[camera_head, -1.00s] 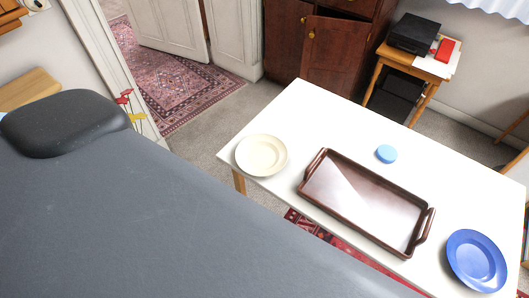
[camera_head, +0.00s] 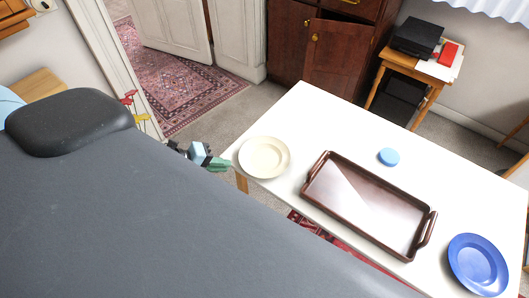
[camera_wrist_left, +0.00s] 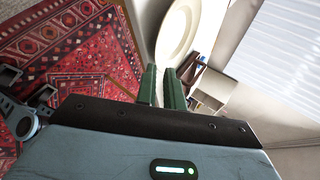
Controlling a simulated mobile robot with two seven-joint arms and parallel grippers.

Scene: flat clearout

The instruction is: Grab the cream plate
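The cream plate (camera_head: 264,157) lies on the left corner of the white table, and it also fills the top middle of the left wrist view (camera_wrist_left: 178,28). My left gripper (camera_head: 221,164) is just left of the plate, at the table's edge, with its green fingers pointing at the rim. In the left wrist view its fingers (camera_wrist_left: 161,78) stand a little apart, with the plate's near rim just beyond the tips. I cannot tell whether the tips touch the rim. My right gripper is not in view.
On the white table (camera_head: 300,108) are a brown tray (camera_head: 365,200) with handles, a small blue round thing (camera_head: 389,157) and a blue plate (camera_head: 478,264). A big grey surface with a black pad (camera_head: 70,122) fills the lower left. A patterned rug (camera_wrist_left: 75,40) shows below.

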